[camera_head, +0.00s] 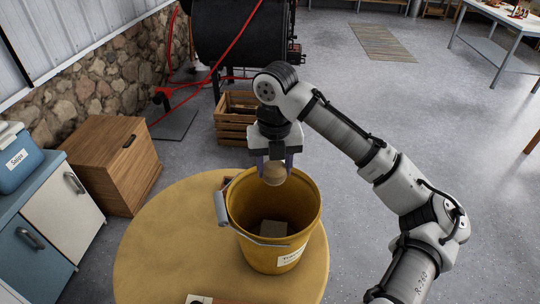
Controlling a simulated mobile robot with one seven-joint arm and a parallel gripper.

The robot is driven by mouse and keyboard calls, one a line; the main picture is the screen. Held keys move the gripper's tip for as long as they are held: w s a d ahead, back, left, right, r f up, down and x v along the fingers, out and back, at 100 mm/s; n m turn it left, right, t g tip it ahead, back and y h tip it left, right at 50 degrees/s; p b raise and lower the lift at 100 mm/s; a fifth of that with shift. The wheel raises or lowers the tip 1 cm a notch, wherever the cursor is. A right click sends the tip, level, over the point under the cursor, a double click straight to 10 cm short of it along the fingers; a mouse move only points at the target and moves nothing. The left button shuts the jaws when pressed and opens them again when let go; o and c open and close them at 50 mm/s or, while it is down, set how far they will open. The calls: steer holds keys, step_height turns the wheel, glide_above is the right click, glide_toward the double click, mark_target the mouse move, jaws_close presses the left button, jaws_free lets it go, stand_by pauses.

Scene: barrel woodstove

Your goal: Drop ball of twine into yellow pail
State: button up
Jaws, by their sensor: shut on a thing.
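The yellow pail (245,233) stands upright on a round wooden table. It has a white label, a wire handle and a grey grip on its left side. Something pale and box-like (272,229) lies inside on its bottom. My gripper (275,167) points down over the far part of the pail's opening. It is shut on the tan ball of twine (274,175), which hangs between the fingers near the level of the pail's far rim. In this one view I cannot tell exactly how high the ball is.
The round table (165,245) has free room left of the pail. A flat object with a white piece (200,299) lies at its front edge. A small brown item partly shows behind the pail. A wooden crate (236,118), a wooden cabinet (112,160) and a black barrel stove (240,32) stand beyond.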

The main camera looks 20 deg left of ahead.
mark_target(274, 165)
step_height(274, 165, down, 6)
steer(key=b, duration=0.5)
steer(key=o, duration=1.1)
steer(key=shift+c, duration=0.2)
step_height(274, 165, up, 14)
steer(key=shift+b, duration=0.5)
steer(key=shift+s, duration=0.1)
